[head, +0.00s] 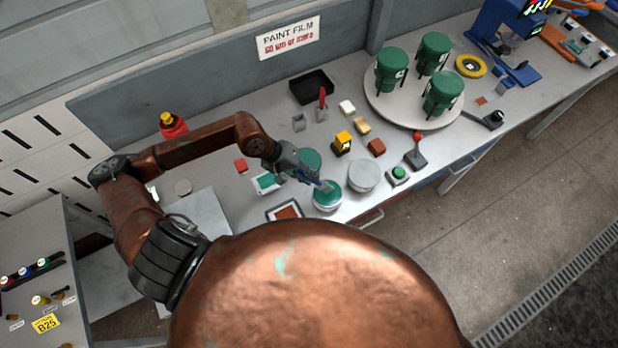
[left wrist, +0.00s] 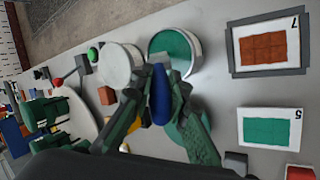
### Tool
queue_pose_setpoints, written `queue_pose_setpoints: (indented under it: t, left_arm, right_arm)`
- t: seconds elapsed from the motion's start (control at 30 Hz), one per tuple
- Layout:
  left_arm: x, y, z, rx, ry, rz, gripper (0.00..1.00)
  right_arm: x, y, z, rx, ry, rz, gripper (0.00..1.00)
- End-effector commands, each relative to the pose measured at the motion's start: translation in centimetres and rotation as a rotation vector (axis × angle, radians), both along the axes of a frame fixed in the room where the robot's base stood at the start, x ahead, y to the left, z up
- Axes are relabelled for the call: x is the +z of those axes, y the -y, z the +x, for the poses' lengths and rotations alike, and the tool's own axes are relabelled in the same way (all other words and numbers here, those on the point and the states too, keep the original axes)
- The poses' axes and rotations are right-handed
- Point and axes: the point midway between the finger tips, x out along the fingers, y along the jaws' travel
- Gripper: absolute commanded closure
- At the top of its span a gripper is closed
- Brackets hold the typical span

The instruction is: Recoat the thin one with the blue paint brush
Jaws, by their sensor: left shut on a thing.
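My left gripper (head: 308,177) is shut on the blue paint brush (left wrist: 160,96), whose blue handle shows between the fingers in the left wrist view. The brush is at a round tin of green paint (head: 328,196), also in the left wrist view (left wrist: 176,50); I cannot tell if its bristles touch the paint. A white panel with a green patch (head: 267,183), marked 5 (left wrist: 270,127), lies left of the gripper in the head view. A dark-framed panel with a brown patch (head: 285,212), marked 7 (left wrist: 265,47), lies nearer. I cannot tell which is thin. My right gripper is out of view.
A pale round tin (head: 363,176) stands right of the green tin, and a green disc (head: 309,159) lies behind it. A green push button (head: 398,174) and small blocks are close by. Green canisters (head: 391,70) stand on a white turntable (head: 384,107) at the back.

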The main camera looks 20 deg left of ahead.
Motion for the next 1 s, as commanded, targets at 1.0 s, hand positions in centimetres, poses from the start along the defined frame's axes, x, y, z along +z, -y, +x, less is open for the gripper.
queue_pose_setpoints:
  t: [1.0]
  left_arm:
    - [5.3,0.1,0.1,-0.001,0.004,-0.002,1.0]
  right_arm:
    - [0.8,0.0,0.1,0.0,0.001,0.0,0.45]
